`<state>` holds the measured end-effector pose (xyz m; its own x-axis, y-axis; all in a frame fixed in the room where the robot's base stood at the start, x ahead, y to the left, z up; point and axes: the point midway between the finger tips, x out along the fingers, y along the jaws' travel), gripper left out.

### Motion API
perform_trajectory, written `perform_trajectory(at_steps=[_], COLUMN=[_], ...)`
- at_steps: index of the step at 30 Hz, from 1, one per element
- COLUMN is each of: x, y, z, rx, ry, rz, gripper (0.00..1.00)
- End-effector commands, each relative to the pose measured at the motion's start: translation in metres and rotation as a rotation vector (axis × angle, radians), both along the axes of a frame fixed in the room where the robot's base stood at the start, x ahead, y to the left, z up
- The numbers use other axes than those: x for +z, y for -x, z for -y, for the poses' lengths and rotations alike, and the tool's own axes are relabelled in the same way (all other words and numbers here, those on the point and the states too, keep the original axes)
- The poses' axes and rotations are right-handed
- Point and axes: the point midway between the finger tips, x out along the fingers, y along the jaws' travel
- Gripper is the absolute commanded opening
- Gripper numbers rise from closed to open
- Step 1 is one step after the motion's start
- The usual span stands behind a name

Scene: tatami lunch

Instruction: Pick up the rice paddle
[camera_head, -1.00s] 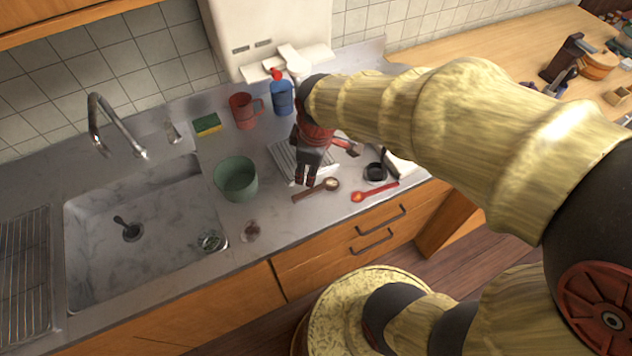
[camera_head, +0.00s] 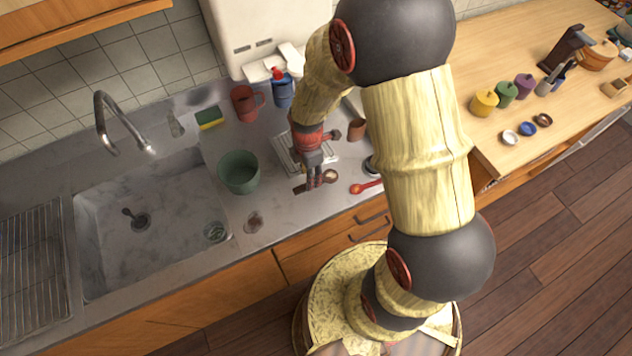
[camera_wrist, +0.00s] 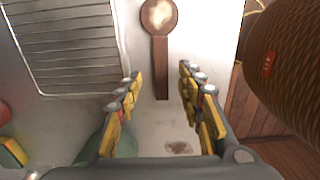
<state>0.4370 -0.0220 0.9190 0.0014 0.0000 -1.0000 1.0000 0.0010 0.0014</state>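A brown wooden utensil with a round, pale-centred head, seemingly the rice paddle (camera_head: 330,176), lies on the grey counter near its front edge. In the wrist view, the paddle (camera_wrist: 160,55) has its head at the top and its handle running down between my fingers. My gripper (camera_head: 315,184) is over the handle, hiding part of it in the head view. In the wrist view, my gripper (camera_wrist: 161,82) is open, one finger on each side of the handle with gaps between. I cannot tell the exact height of the fingertips above the counter.
A wire rack (camera_head: 285,157) lies just behind the paddle. A red spoon (camera_head: 364,187) lies to its right, by a dark dish (camera_head: 371,166). A green pot (camera_head: 239,173) stands left, beside the sink (camera_head: 165,228). A red mug (camera_head: 244,104) and blue bottle (camera_head: 281,92) stand behind.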

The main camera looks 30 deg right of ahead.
Motion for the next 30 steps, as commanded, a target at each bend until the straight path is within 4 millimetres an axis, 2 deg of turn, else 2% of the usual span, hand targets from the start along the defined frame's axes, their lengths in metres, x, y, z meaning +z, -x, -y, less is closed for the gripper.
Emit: perform_trajectory(at_steps=[1,6,14,30], x=[-0.01,-0.034,-0.037,-0.036], y=[0.002,0.003,0.002,0.002], z=[-0.001,-0.001,-0.001,-0.001], rx=[0.0,0.0,-0.001,-0.001], ry=[0.0,0.0,0.0,0.0], rz=[-0.004,-0.004,-0.001,-0.001], gripper=[0.38,0.38,0.38,0.08])
